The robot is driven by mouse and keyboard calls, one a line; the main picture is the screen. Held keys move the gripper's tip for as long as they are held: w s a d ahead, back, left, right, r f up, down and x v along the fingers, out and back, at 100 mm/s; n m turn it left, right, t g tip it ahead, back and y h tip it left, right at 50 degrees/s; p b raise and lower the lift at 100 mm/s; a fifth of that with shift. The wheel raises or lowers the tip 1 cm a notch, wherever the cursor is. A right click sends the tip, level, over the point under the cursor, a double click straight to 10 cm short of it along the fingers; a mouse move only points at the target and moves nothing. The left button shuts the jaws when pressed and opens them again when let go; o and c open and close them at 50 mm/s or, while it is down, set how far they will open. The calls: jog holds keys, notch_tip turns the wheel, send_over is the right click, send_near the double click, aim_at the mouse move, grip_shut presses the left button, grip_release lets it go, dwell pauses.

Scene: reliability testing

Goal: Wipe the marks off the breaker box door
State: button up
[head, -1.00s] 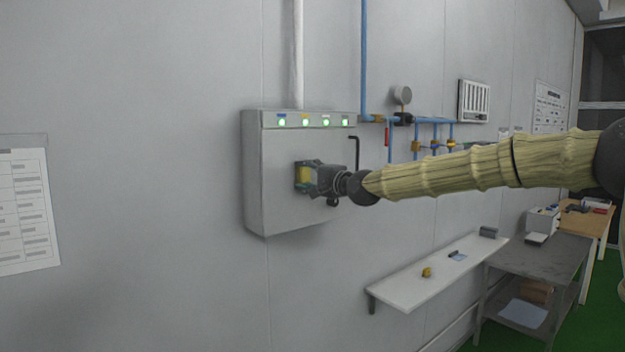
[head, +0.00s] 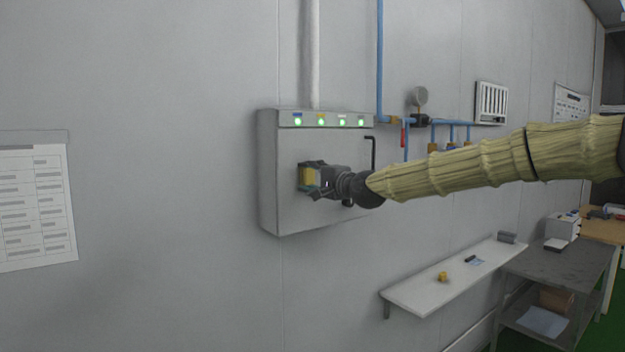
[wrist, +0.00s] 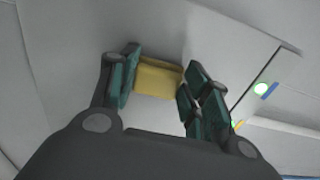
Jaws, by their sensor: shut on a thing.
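The grey breaker box (head: 290,214) hangs on the wall, its door facing me with a row of green lights along the top. My gripper (head: 312,178) is at the middle of the door, shut on a yellow sponge (head: 308,177). In the wrist view the sponge (wrist: 158,78) sits between the green-padded fingers of my gripper (wrist: 158,90), against or very close to the pale door surface. I see no marks on the visible part of the door; the part behind my gripper and the sponge is hidden.
A black handle (head: 373,152) sticks out at the door's right side. Blue pipes (head: 381,60) and a gauge (head: 419,96) are to the right. Below, a white shelf (head: 415,293) holds small items, beside a grey cart (head: 560,262). The wall left of the box is clear except a posted sheet (head: 35,210).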

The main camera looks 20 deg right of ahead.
jog(key=shift+s, duration=0.1)
jog(key=shift+s+d+f+b, duration=0.1)
jog(key=shift+s+d+b, duration=0.2)
jog(key=shift+s, duration=0.2)
jog(key=shift+b+v, duration=0.75)
jog(key=shift+v, duration=1.6)
jog(key=shift+s, duration=0.1)
jog(key=shift+b+v, duration=0.35)
jog(key=shift+v, duration=1.1)
